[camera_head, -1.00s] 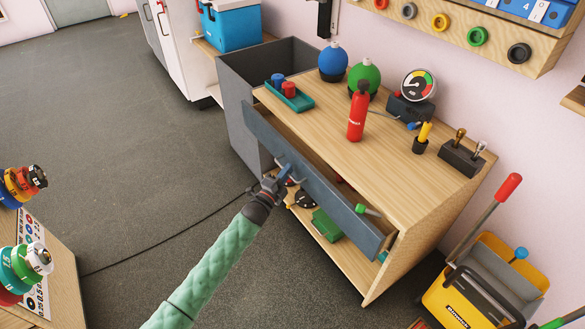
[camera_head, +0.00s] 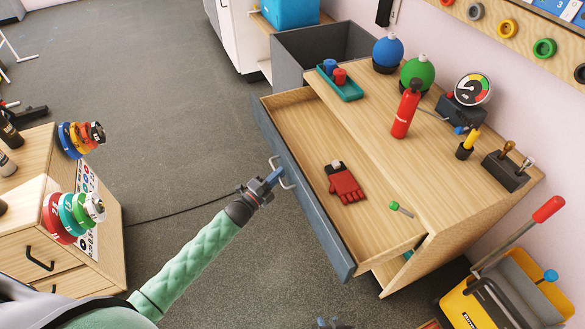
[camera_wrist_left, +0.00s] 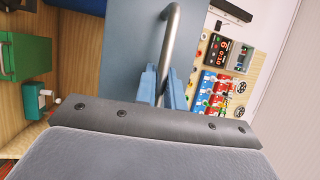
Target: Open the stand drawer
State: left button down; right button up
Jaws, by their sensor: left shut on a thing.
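The stand (camera_head: 450,205) is a light wooden bench against the wall. Its wide drawer (camera_head: 310,208) has a grey-blue front and is pulled well out, so its wooden inside shows. A red glove (camera_head: 345,184) and a small green-headed item (camera_head: 400,209) lie in the drawer. My left gripper (camera_head: 272,178) is at the metal handle (camera_head: 285,172) on the drawer front. In the left wrist view its blue fingers (camera_wrist_left: 161,86) are closed around the handle bar (camera_wrist_left: 171,45).
On the stand top are a red extinguisher (camera_head: 405,112), blue (camera_head: 388,52) and green (camera_head: 418,74) balls, a gauge (camera_head: 472,90) and a teal tray (camera_head: 338,84). A yellow bucket (camera_head: 480,305) stands at right. A wooden cabinet (camera_head: 95,190) is at left. Floor between is clear except a black cable (camera_head: 180,212).

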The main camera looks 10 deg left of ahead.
pick_arm(q)
jog(key=shift+s+a+f, duration=0.1)
jog(key=shift+s+a, duration=0.6)
jog(key=shift+a, duration=0.2)
pick_arm(e)
jog(key=shift+r, duration=0.2)
jog(key=shift+w, duration=0.15)
pick_arm(q)
jog(key=c, duration=1.5)
grip_release()
jog(key=v, duration=0.7)
jog(key=shift+s+a, duration=0.2)
jog(key=shift+s, duration=0.1)
pick_arm(e)
jog(key=shift+f, duration=0.2)
jog(key=shift+w, duration=0.2)
